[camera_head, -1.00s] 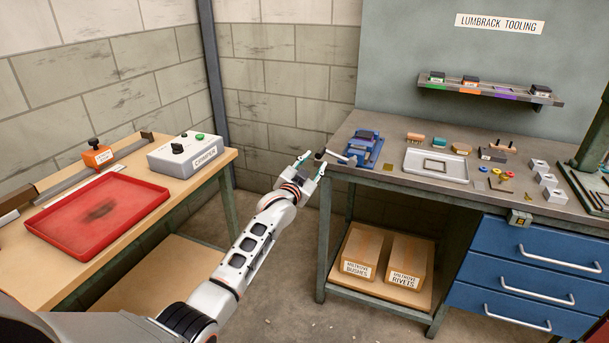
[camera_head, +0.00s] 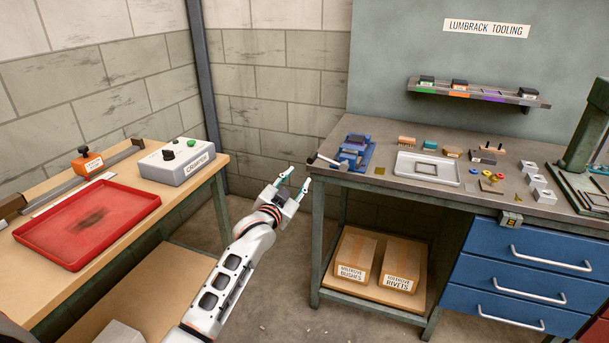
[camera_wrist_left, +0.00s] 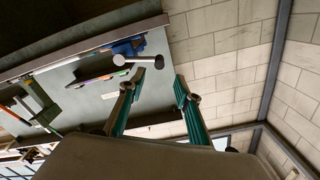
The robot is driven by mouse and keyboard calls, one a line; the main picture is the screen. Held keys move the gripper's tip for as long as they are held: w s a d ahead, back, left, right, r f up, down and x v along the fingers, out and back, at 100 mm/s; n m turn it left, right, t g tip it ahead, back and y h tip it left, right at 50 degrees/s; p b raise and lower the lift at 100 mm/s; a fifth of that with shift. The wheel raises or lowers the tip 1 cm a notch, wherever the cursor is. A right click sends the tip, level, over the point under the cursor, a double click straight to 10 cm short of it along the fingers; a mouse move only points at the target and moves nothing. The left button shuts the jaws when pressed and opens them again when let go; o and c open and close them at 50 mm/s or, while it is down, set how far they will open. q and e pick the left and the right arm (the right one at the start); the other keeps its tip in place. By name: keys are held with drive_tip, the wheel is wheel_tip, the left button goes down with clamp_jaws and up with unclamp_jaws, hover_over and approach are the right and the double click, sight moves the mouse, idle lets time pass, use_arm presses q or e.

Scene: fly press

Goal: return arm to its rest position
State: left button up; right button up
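My left gripper (camera_head: 296,183) is in the gap between the two benches, just off the left end of the grey workbench (camera_head: 390,184). Its fingers are spread with nothing between them. In the left wrist view the gripper (camera_wrist_left: 162,85) also shows two parted, empty fingers. A blue vise (camera_head: 355,152) stands at the bench's left end. Its handle (camera_head: 318,158) juts out near the fingertips, apart from them as far as I can tell. The vise handle also shows in the left wrist view (camera_wrist_left: 140,60). My right gripper is outside both views.
A wooden bench (camera_head: 200,190) on the left holds a red tray (camera_head: 88,225) and a crimper box (camera_head: 178,162). A pale tray (camera_head: 428,168) and small parts lie on the workbench. Two cardboard boxes (camera_head: 355,255) sit on its lower shelf. The floor between the benches is open.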

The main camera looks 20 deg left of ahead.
use_arm(q)
drive_tip(key=s+d+f+g+h, duration=0.1)
drive_tip(key=s+d+f+g, duration=0.1)
drive_tip(key=s+f, duration=0.8)
drive_tip(key=s+d+f+g, duration=0.2)
drive_tip(key=s+f, duration=0.8)
drive_tip(key=f, duration=0.1)
drive_tip(key=s+d+f+g, duration=0.1)
drive_tip(key=s+f, duration=0.2)
drive_tip(key=s, duration=0.4)
drive_tip(key=s+d+f+n+g, duration=0.1)
drive_tip(key=s+f, duration=0.2)
drive_tip(key=s, duration=0.5)
drive_tip(key=s+d+f+g+h, duration=0.1)
drive_tip(key=s+d+f, duration=0.1)
drive_tip(key=s, duration=0.6)
drive_tip(key=shift+s+f, duration=0.25)
drive_tip(key=shift+f, duration=0.4)
